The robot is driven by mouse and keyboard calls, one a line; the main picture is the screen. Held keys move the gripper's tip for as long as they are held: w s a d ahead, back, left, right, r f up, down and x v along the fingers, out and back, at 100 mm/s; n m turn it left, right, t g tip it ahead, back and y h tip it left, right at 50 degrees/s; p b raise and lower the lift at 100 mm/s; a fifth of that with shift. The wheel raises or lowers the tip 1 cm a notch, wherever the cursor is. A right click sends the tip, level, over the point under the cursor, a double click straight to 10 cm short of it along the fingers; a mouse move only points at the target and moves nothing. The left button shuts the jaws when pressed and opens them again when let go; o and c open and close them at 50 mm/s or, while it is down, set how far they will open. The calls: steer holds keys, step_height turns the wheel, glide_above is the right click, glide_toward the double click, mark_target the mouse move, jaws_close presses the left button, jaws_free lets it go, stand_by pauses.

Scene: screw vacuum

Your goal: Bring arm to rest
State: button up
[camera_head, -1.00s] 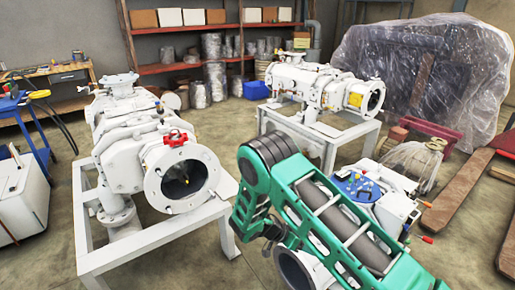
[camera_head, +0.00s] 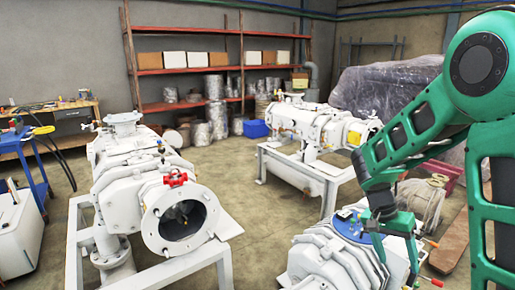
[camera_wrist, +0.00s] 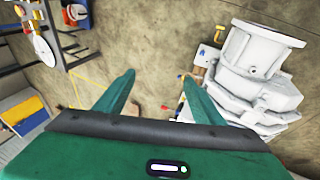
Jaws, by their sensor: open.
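My gripper (camera_head: 395,252) hangs at the end of my green arm on the right side of the head view, in front of a white pump (camera_head: 318,262) with a blue round plate (camera_head: 347,219). I cannot tell how close it is to the pump. In the wrist view my gripper (camera_wrist: 157,88) shows two green fingers spread apart, with nothing between them but floor farther off. My arm (camera_head: 425,125) is raised and bent, its forearm slanting down to the left.
A large white pump (camera_head: 135,180) stands on a frame at left, another white pump (camera_head: 305,122) on a stand behind. Shelves (camera_head: 170,105) line the back wall. A blue bin (camera_head: 256,129) sits on the floor. A plastic-covered object (camera_head: 375,92) stands behind my arm.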

steer(key=s+d+r+n+t+y, duration=0.1)
steer(key=s+r, duration=0.3)
steer(key=s, duration=0.8)
steer(key=s+d+r+n+y, duration=0.1)
steer(key=s+r, duration=0.4)
steer(key=s, duration=0.7)
steer(key=n+y, duration=0.1)
steer(key=y, duration=0.1)
steer(key=shift+s+r+n+t+y, duration=0.25)
steer(key=shift+s+n+t+y, duration=0.05)
steer(key=shift+s+t, duration=0.1)
steer(key=shift+w+d+f, duration=0.1)
steer(key=shift+w+f, duration=0.15)
steer(key=shift+w, duration=0.4)
